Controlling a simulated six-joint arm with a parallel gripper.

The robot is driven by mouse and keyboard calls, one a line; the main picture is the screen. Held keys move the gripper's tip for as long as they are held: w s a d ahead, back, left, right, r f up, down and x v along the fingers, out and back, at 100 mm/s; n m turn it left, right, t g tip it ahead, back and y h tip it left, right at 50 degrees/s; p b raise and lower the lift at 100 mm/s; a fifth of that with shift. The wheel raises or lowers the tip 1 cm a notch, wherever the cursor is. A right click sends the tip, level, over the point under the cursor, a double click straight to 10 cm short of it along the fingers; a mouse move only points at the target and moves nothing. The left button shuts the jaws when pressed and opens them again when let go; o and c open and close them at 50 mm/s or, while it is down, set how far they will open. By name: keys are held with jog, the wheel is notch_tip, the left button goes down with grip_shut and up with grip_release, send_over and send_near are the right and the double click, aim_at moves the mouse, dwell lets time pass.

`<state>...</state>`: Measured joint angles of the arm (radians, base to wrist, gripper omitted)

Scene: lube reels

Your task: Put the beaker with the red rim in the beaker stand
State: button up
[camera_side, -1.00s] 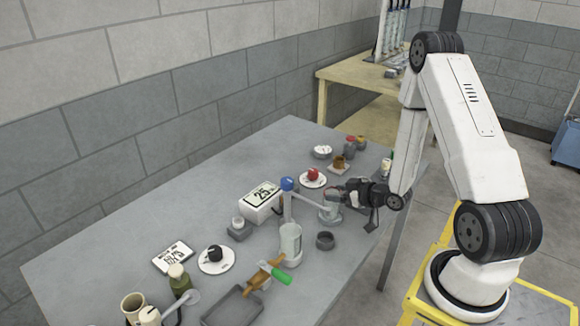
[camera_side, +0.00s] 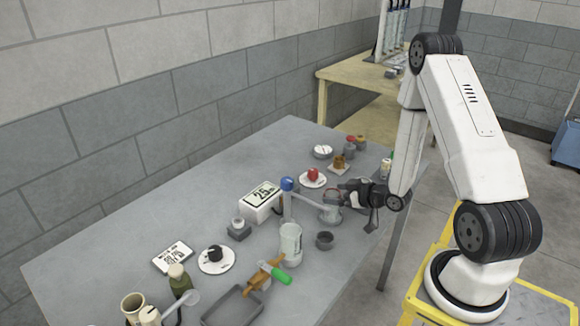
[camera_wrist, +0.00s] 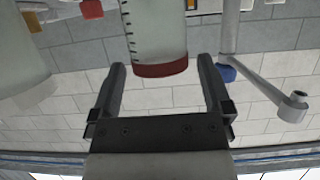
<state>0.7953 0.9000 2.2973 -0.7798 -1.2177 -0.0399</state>
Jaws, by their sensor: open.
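The beaker with the red rim (camera_wrist: 158,45) is clear with dark graduation marks. In the wrist view it stands between and just beyond my gripper's two spread fingers. In the side view this beaker (camera_side: 330,210) stands on the grey table at the gripper's left. My gripper (camera_side: 343,196) is open and holds nothing; its fingers (camera_wrist: 160,88) lie to either side of the beaker's line, and contact cannot be told. A small dark round holder (camera_side: 324,241), which looks like the beaker stand, sits on the table in front of that beaker and appears empty.
Another clear beaker (camera_side: 291,246) stands left of the holder. A blue-topped post with a side arm (camera_side: 287,200) is close to the gripper. A scale (camera_side: 262,203), plates, a green-handled tool (camera_side: 281,277) and a tray (camera_side: 232,308) crowd the table.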

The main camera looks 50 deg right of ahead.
jog(key=v, duration=0.7)
jog(key=shift+s, duration=0.2)
jog(key=shift+r, duration=0.15)
dwell(1.4)
